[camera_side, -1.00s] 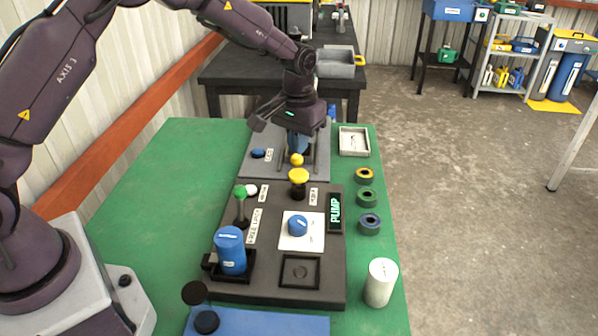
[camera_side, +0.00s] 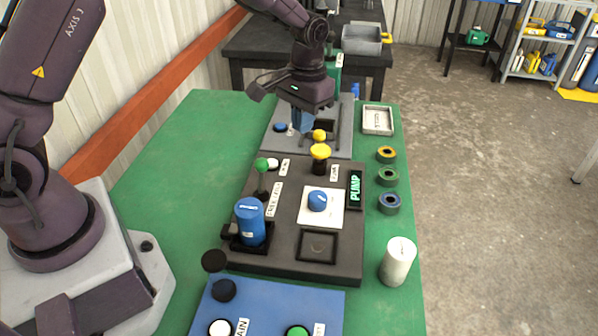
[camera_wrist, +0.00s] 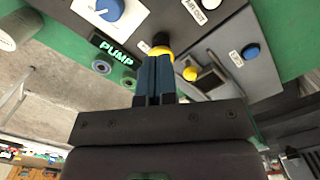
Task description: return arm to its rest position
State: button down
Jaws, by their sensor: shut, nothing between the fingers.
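My gripper (camera_side: 300,130) hangs above the far grey panel (camera_side: 338,146), fingers pointing down, shut and empty. In the wrist view its blue fingers (camera_wrist: 154,62) are together, and their tips overlap the yellow-topped knob in the picture. In the side view that yellow knob (camera_side: 320,152) stands upright on the nearer dark panel (camera_side: 285,252), closer to the camera than my gripper. A small yellow ball (camera_side: 319,134) is just right of the fingers in the picture. Whether the fingertips touch anything is not clear. My arm reaches out over the green table (camera_side: 180,150).
The dark panel carries a green-knobbed lever (camera_side: 262,165), a blue cylinder (camera_side: 250,222), a blue dial (camera_side: 317,200) and a lit PUMP sign (camera_side: 355,189). Several rings, a tray (camera_side: 377,119) and a white cylinder (camera_side: 397,262) line the right edge. The table's left side is clear.

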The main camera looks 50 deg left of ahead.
jog(key=s+r+m+t, duration=0.1)
jog(key=s+r+t, duration=0.2)
jog(key=s+r, duration=0.6)
jog(key=s+r+m+t, duration=0.1)
jog(key=s+r+t, duration=0.2)
jog(key=s+r, duration=0.6)
jog(key=s, duration=0.6)
jog(key=shift+d+r, duration=0.25)
jog(key=shift+d, duration=0.15)
jog(key=shift+w+f, duration=0.1)
jog(key=n+g, duration=0.3)
jog(key=g, duration=0.2)
send_over(321, 149)
notch_tip(321, 149, down, 16)
jog(key=shift+f, duration=3.45)
